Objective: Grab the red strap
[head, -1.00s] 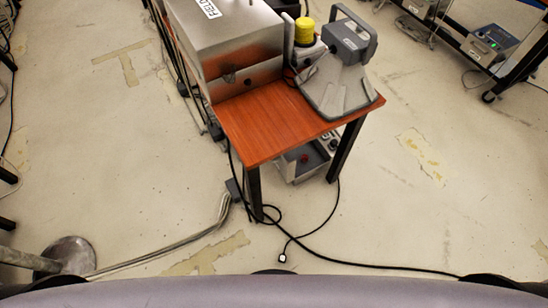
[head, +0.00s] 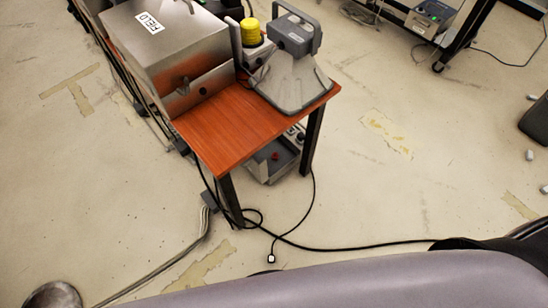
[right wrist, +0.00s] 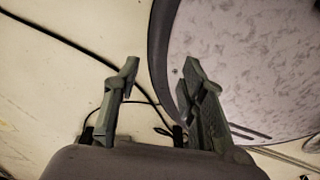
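No red strap can be made out in the head view or the right wrist view. My right gripper (right wrist: 160,75) shows in the right wrist view with its two fingers apart and nothing between them. It hangs above the pale floor, beside a large grey speckled rounded surface. My left gripper is not in view.
A red-brown table (head: 228,122) carries a metal box (head: 160,38) labelled FIELD, a yellow cylinder (head: 250,30) and a grey wedge-shaped device (head: 290,75). A black cable (head: 345,248) crosses the floor. Open floor (head: 400,180) lies right of the table.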

